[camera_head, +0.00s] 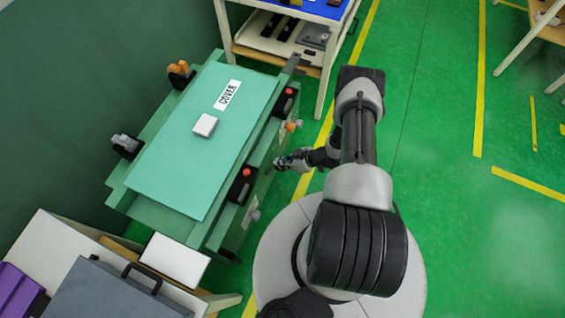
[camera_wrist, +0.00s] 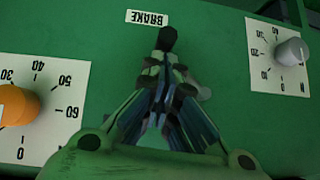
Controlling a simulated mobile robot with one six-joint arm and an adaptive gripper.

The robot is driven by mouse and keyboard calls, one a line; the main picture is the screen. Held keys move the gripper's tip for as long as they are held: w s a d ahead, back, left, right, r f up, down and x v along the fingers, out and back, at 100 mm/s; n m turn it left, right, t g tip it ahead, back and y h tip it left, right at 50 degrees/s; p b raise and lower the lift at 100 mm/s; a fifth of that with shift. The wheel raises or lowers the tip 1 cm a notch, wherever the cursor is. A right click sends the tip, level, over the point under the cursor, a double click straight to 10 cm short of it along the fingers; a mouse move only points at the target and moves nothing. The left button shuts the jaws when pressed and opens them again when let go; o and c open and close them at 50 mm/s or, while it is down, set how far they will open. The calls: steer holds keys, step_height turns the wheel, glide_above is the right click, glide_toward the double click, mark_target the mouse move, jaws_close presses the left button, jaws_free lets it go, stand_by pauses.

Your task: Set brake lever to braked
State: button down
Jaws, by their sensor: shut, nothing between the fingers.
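The brake lever shows in the wrist view as a black knob (camera_wrist: 167,38) just beyond my fingertips, below an upside-down BRAKE label (camera_wrist: 147,18) on the green panel. My gripper (camera_wrist: 165,72) is shut and empty, its fingertips close to the knob. I cannot tell whether they touch it. The fingers hide most of the lever's shaft and base, so its setting cannot be read. In the head view my gripper (camera_head: 282,162) is at the right side of the green machine (camera_head: 262,163), and the lever is not distinguishable there.
An orange dial knob (camera_wrist: 18,105) lies left of the fingers and a grey dial knob (camera_wrist: 292,50) right of them. Red buttons (camera_head: 247,171) in black boxes sit on the machine's near edge. A blue-topped bench (camera_head: 325,8) stands behind.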

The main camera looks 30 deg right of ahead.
step_height(320, 180, down, 2)
steer(key=b, duration=0.4)
steer(key=shift+r, duration=0.15)
steer(key=shift+a+r+p, duration=0.1)
steer(key=shift+r+p, duration=0.5)
steer(key=shift+r, duration=0.3)
